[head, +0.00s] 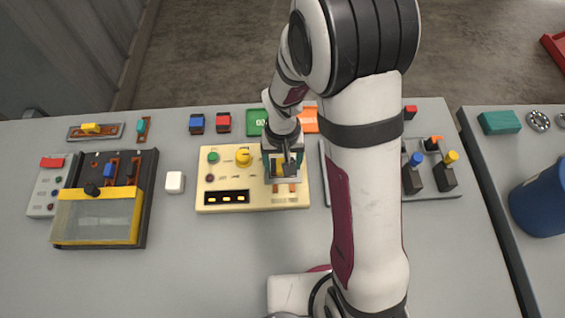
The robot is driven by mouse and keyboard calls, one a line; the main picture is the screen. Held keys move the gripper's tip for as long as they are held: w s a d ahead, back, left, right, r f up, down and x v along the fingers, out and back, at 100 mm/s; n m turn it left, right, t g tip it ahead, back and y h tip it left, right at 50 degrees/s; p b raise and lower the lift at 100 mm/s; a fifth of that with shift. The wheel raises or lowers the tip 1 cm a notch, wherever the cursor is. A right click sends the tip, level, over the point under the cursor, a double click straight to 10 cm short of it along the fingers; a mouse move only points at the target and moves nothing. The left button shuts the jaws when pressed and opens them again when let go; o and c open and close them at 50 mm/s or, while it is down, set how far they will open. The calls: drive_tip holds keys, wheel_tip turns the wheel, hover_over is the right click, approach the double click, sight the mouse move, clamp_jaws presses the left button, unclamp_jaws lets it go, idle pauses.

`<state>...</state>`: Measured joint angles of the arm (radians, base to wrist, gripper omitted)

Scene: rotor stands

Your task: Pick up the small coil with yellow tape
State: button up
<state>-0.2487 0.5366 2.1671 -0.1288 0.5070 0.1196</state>
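My gripper (284,172) is low over the right part of a cream control panel (235,180), pointing down. A small patch of yellow shows between or just behind its fingers. I cannot tell whether this is the coil's tape or part of the panel, or whether the fingers touch it. The finger gap is too small to read. No coil with yellow tape can be made out for certain. On a grey plate at the right, one dark block has a yellow top (451,156) and another has a blue top (416,158). My arm hides part of that plate.
A dark box with a yellow-framed clear cover (97,216) stands at the left. A white cube (175,182) sits beside the panel. Blue (196,123) and red (223,121) blocks are behind. The table's front is largely clear. A blue bin (540,207) is on the right table.

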drive_tip(key=c, duration=1.1)
wheel_tip(320, 180, up, 4)
drive_tip(key=shift+r, duration=0.1)
drive_tip(key=s+d+r, duration=0.3)
drive_tip(key=d+r, duration=0.6)
drive_tip(key=d, duration=0.2)
drive_tip(key=shift+s+r, duration=0.15)
drive_tip(key=shift+r, duration=0.25)
drive_tip(key=shift+d, duration=0.15)
